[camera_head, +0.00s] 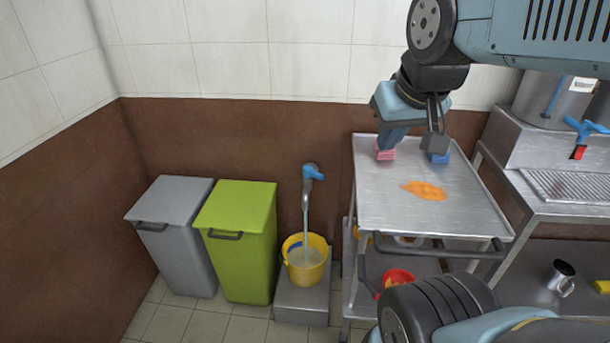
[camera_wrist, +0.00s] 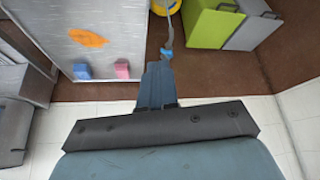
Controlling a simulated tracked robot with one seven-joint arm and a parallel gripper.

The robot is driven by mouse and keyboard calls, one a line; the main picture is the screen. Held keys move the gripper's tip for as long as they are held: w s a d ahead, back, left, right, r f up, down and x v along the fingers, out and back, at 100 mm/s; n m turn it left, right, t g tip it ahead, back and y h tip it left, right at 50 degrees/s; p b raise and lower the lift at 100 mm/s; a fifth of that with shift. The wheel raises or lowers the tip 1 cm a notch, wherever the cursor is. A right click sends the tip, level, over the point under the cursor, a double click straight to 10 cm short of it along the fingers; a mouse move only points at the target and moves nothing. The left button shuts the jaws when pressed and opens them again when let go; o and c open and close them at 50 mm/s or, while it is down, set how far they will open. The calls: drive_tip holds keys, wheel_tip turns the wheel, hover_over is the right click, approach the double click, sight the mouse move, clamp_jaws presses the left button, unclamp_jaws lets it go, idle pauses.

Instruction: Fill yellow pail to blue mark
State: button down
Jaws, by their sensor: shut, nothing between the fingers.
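The yellow pail (camera_head: 316,272) stands on a low grey block under a wall tap (camera_head: 306,195) with a blue handle (camera_head: 314,173). A thin stream runs from the spout into the pail. Pale water shows inside, and the blue mark (camera_head: 294,247) on the inner wall appears above its surface. My gripper (camera_head: 388,144) is shut and empty, above the far left part of the steel cart, right of the tap and apart from it. In the wrist view my gripper (camera_wrist: 157,66) points toward the tap handle (camera_wrist: 166,52); the pail (camera_wrist: 166,5) is cut off at the top edge.
The steel cart (camera_head: 400,208) carries a pink sponge (camera_head: 387,155), a blue sponge (camera_head: 440,158) and an orange spill (camera_head: 425,190). A red container (camera_head: 398,277) is on its lower shelf. Green (camera_head: 240,220) and grey (camera_head: 180,230) bins stand left of the pail. A steel counter (camera_head: 560,205) is at right.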

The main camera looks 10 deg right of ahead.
drive_tip(key=w+a+m+t+y, duration=0.15)
drive_tip(key=w+a, duration=0.35)
drive_tip(key=w, duration=0.7)
drive_tip(key=w+a+t+y, duration=0.15)
drive_tip(key=w+a, duration=0.35)
drive_tip(key=w, duration=0.7)
drive_tip(key=w+a+f+m+t+h, duration=0.1)
drive_tip(key=w+f+m+t+h, duration=0.1)
drive_tip(key=w+f, duration=0.5)
drive_tip(key=w+a+f+m+t+h, duration=0.15)
drive_tip(key=w+f, duration=0.25)
drive_tip(key=w, duration=0.6)
drive_tip(key=m+h, duration=0.5)
drive_tip(key=h, duration=0.9)
approach(317, 177)
drive_tip(key=shift+g+y, duration=0.25)
drive_tip(key=shift+g, duration=0.1)
drive_tip(key=x, duration=0.6)
drive_tip(key=shift+w+d+r, duration=0.2)
drive_tip(key=shift+d+r, duration=0.05)
drive_tip(key=shift+r, duration=0.1)
